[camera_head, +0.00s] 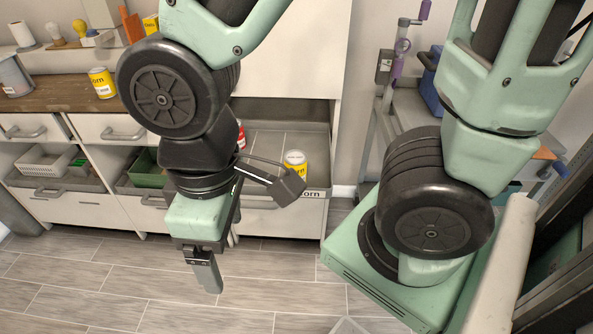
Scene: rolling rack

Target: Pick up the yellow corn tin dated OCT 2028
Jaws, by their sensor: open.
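A yellow corn tin (297,165) stands upright in the open pull-out tray (316,180) of the white cabinet, near its front right corner. A second yellow corn tin (102,83) stands on the wooden counter at the left. The dates on both tins are too small to read. My gripper (207,272) hangs pointing down over the floor, left of and in front of the tray. It is open and empty, apart from both tins; one finger largely hides the other.
A red can (241,138) stands in the tray, partly hidden by my arm. White and green bins (46,160) sit on lower shelves at left. A trolley (407,103) with a blue box stands at the back right. The tiled floor (120,285) in front is clear.

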